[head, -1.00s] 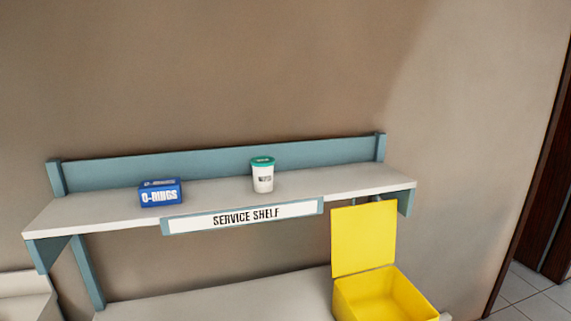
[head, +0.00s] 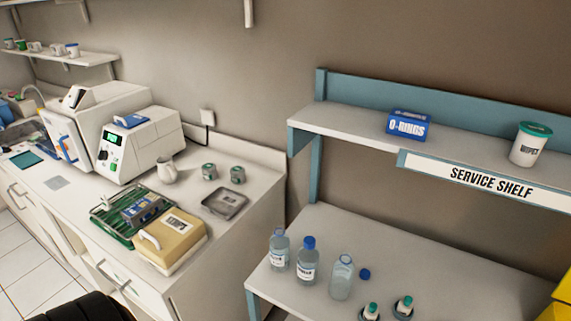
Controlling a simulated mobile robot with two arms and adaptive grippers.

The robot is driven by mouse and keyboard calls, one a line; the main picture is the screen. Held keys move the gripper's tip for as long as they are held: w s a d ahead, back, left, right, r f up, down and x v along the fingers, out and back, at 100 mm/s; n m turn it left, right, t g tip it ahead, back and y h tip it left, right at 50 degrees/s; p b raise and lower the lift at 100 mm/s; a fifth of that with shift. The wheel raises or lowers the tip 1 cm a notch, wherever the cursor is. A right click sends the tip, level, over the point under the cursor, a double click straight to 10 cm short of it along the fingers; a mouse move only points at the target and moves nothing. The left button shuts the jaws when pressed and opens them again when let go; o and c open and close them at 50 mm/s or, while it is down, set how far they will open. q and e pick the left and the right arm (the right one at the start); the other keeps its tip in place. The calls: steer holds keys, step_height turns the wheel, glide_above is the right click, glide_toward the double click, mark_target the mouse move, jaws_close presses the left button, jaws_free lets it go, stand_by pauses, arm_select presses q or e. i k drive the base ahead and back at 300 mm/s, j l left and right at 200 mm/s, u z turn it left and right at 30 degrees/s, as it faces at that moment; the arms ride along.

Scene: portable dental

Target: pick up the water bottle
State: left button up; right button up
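Three clear bottles stand on the lower board of the service shelf in the head view. The left bottle (head: 279,250) has a label and a pale top. The middle bottle (head: 307,262) has a label and a blue cap. The right bottle (head: 341,279) looks uncapped and shows no clear label. A loose blue cap (head: 365,274) lies beside it. The labels are too small to read, so I cannot tell which is the water bottle. Neither of my grippers is in view.
Two small green-topped containers (head: 371,310) (head: 404,305) stand right of the bottles. The upper shelf (head: 345,122) overhangs behind, with an O-rings box (head: 408,125) and a wipes tub (head: 529,145). A counter (head: 262,195) with machines and trays stands left. A yellow box (head: 560,300) is at right.

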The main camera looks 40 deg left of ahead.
mark_target(280, 241)
steer(key=u, duration=1.25)
